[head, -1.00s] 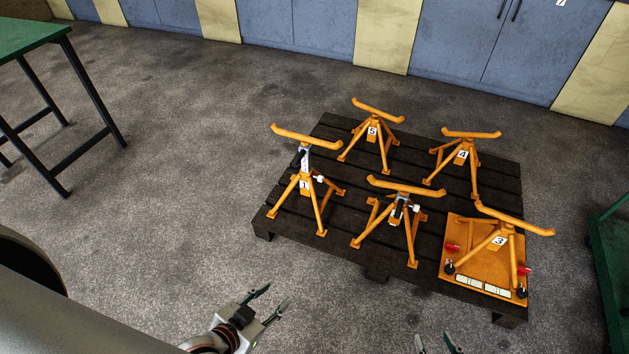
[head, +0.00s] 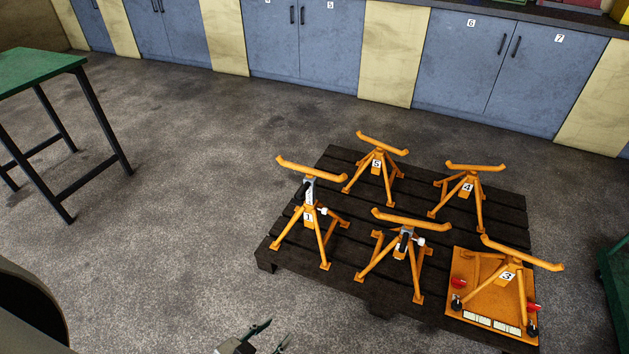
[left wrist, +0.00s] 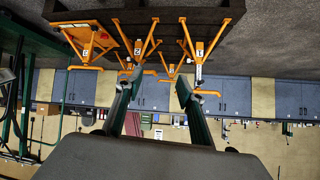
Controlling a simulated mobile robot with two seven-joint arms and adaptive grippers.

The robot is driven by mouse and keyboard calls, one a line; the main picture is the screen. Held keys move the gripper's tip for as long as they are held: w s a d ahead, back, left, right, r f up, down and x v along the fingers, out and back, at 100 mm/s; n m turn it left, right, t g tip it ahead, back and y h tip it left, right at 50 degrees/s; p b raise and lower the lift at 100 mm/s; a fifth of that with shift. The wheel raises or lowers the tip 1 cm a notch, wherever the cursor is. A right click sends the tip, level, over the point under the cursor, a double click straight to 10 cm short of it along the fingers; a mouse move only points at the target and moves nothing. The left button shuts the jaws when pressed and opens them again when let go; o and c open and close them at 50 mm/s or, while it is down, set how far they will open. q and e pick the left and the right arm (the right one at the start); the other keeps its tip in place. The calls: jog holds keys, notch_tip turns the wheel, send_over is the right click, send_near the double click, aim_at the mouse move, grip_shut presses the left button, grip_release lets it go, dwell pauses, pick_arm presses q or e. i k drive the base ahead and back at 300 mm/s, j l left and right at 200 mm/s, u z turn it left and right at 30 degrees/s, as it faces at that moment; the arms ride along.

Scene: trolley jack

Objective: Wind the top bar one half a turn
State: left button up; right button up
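Stand one (head: 308,215) is an orange tripod labelled 1 at the left of the dark pallet. Its top bar (head: 311,170) is an orange beam with upturned ends, above a grey post with a dark handle. In the left wrist view the scene is upside down, and stand one (left wrist: 198,50) shows at the right with its bar (left wrist: 207,92) partly behind a finger. My left gripper (head: 278,331) is at the bottom edge of the head view, in front of the pallet and apart from the stand. Its fingers (left wrist: 159,78) are spread and empty. My right gripper is out of view.
The pallet (head: 268,257) also carries stands two (head: 410,220), three (head: 520,253), four (head: 474,168) and five (head: 382,143). A green table (head: 35,68) stands at the left and a green frame (head: 613,285) at the right. The floor left of the pallet is clear.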

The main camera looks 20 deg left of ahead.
aim_at(311, 172)
jog(key=i+j, duration=0.2)
jog(key=j, duration=0.15)
jog(key=i+j, duration=0.2)
jog(key=j, duration=0.15)
jog(key=i+j+z, duration=0.1)
jog(key=i+j, duration=0.3)
jog(key=j, duration=0.3)
jog(key=i+j, duration=0.2)
jog(key=j, duration=0.15)
